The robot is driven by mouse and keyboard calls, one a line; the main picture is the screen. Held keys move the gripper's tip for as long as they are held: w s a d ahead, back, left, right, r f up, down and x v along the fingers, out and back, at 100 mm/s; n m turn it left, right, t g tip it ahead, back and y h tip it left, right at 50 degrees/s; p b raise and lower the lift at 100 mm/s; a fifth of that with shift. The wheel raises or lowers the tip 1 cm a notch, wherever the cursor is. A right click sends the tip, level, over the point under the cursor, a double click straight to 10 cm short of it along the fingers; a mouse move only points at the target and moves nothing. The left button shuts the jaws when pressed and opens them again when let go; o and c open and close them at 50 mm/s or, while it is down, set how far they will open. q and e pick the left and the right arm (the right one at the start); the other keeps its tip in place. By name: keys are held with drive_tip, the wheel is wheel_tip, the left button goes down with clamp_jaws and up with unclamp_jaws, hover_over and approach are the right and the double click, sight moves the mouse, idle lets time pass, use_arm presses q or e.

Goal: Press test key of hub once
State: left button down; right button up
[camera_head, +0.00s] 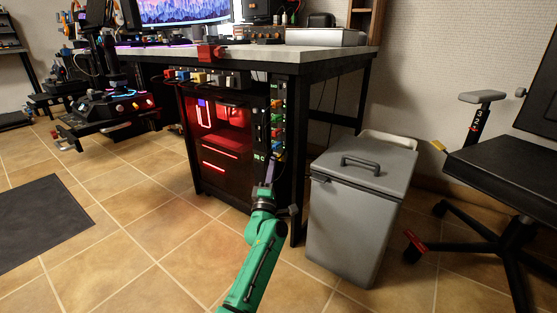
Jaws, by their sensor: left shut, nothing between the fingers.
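An upright strip of coloured modules (277,118) is mounted beside the desk's front leg. A second row of coloured plugs or keys (205,78) runs under the desk's front edge. I cannot tell which of these is the hub, and the test key is too small to make out. My left gripper (270,170), on a green arm, is shut and empty. It points up in front of the lower end of the upright strip and hides part of it. I cannot tell whether it touches anything. My right gripper is not in view.
The desk (300,56) stands above a red-lit computer case (215,140). A grey lidded bin (355,215) stands close at the right of the gripper. A black chair (510,165) is further right. A flight-control rig (105,105) is at left.

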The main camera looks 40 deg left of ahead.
use_arm(q)
drive_tip(key=shift+w, duration=0.45)
drive_tip(key=shift+w+b, duration=0.45)
idle(0.6)
drive_tip(key=shift+s+p, duration=0.65)
drive_tip(key=shift+s, duration=0.25)
drive_tip(key=s+p, duration=0.3)
drive_tip(key=s, duration=0.2)
